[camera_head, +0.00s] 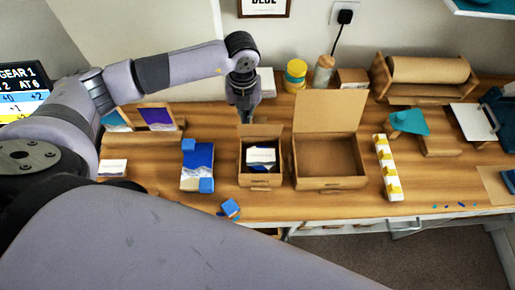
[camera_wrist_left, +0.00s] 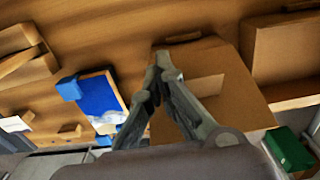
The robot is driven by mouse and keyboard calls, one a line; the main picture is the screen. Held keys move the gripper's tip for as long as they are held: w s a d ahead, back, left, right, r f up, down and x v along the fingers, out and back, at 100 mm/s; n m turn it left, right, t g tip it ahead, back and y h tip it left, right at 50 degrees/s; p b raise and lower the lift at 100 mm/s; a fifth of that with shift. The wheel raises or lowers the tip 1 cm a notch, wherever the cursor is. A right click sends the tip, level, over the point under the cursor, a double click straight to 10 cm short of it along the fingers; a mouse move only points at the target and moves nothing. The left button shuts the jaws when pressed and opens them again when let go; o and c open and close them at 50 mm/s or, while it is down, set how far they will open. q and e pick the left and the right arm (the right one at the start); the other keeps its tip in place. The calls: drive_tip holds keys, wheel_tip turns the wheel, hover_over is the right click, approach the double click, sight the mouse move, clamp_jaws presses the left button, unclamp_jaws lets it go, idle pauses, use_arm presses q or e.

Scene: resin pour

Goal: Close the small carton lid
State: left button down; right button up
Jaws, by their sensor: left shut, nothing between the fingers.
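The small carton (camera_head: 259,180) stands on the wooden bench in the head view, with a printed white, dark-blue block (camera_head: 262,157) inside. Its lid (camera_head: 260,130) stands raised at the back edge. My left gripper (camera_head: 246,118) points down just behind the lid, its fingers together and empty. In the left wrist view the shut fingertips (camera_wrist_left: 162,58) overlap a brown cardboard face (camera_wrist_left: 222,72), apparently the lid. Whether they touch it I cannot tell. My right gripper is not in view.
A larger open carton (camera_head: 328,183) stands right of the small one, lid up. Left is a blue-and-white panel (camera_head: 197,167) with blue corner blocks. A loose blue block (camera_head: 230,208) lies near the front edge. Yellow jars (camera_head: 295,75) stand behind.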

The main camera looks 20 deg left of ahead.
use_arm(q)
drive_tip(key=shift+s+d, duration=0.15)
drive_tip(key=shift+s, duration=0.1)
drive_tip(key=shift+r, duration=0.15)
wheel_tip(320, 180, up, 9)
drive_tip(key=p, duration=0.5)
drive_tip(key=shift+p, duration=0.4)
idle(0.6)
